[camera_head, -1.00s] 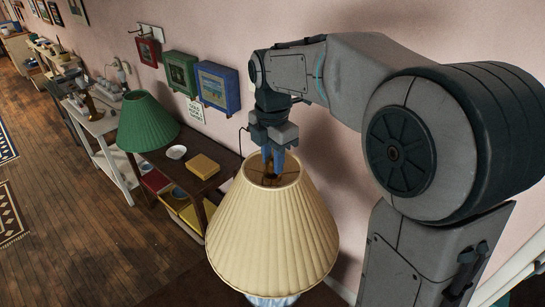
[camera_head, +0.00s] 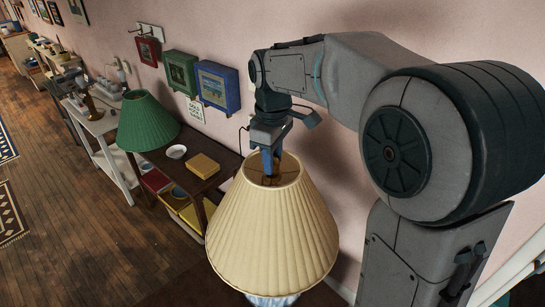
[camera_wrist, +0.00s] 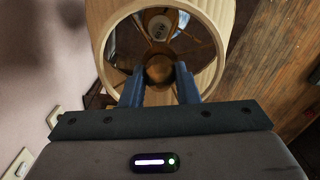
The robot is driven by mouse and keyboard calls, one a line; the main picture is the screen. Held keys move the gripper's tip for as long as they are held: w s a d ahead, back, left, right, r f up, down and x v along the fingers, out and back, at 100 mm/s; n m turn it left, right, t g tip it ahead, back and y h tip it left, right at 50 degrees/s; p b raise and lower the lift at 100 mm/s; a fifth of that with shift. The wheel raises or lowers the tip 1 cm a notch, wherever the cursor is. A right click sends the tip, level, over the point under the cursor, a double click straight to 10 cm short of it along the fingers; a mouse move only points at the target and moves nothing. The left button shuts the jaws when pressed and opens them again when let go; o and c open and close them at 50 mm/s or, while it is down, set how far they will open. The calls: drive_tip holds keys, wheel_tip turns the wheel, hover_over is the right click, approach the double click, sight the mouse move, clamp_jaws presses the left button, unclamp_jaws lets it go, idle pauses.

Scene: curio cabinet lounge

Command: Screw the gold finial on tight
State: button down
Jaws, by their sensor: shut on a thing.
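The gold finial (camera_wrist: 159,69) shows in the wrist view as a round knob at the centre of the lampshade's top opening. My gripper (camera_wrist: 159,84) points down into that opening, and its two blue fingers are shut on the finial from both sides. The cream pleated lampshade (camera_head: 272,225) stands upright below my gripper (camera_head: 271,163) in the head view. The wrist view shows the shade's top rim (camera_wrist: 106,40) and metal spokes around the finial. The finial's thread is hidden, so I cannot tell how tightly it sits.
A green lamp (camera_head: 148,122) and a dark table (camera_head: 215,182) with a yellow box (camera_head: 203,166) and a white dish (camera_head: 176,152) stand to the left. Framed boxes, one of them blue (camera_head: 218,86), hang on the pink wall close behind my arm.

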drive_tip(key=m, duration=0.7)
drive_tip(key=c, duration=1.2)
unclamp_jaws()
